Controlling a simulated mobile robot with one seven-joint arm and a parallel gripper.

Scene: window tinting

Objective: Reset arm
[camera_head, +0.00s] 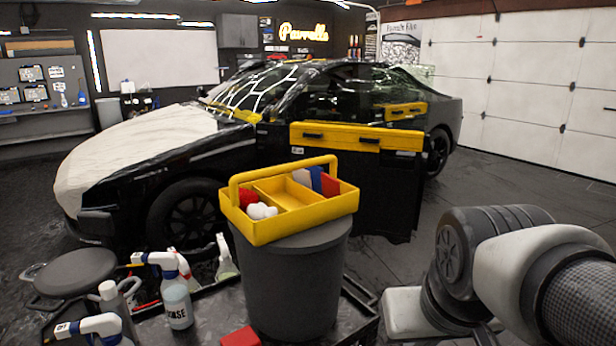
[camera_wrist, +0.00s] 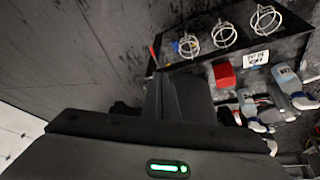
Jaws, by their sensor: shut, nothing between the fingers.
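My gripper (camera_wrist: 176,88) shows in the wrist view as a dark body with a small green light. Its fingers are together with nothing held between them. It points down over the dark floor, to the left of a black cart (camera_wrist: 183,67) carrying wire rings, a red block (camera_wrist: 224,75) and spray bottles. In the head view, links of my arm (camera_head: 500,265) fill the lower right, bent and low. The gripper itself is out of that view.
A yellow tote (camera_head: 325,222) with cloths sits on a grey bin (camera_head: 292,285) in front of a black car (camera_head: 330,95) with its door open. Spray bottles (camera_head: 176,300) and a round stool (camera_head: 75,272) stand at lower left. The floor by the white garage door (camera_head: 530,90) is clear.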

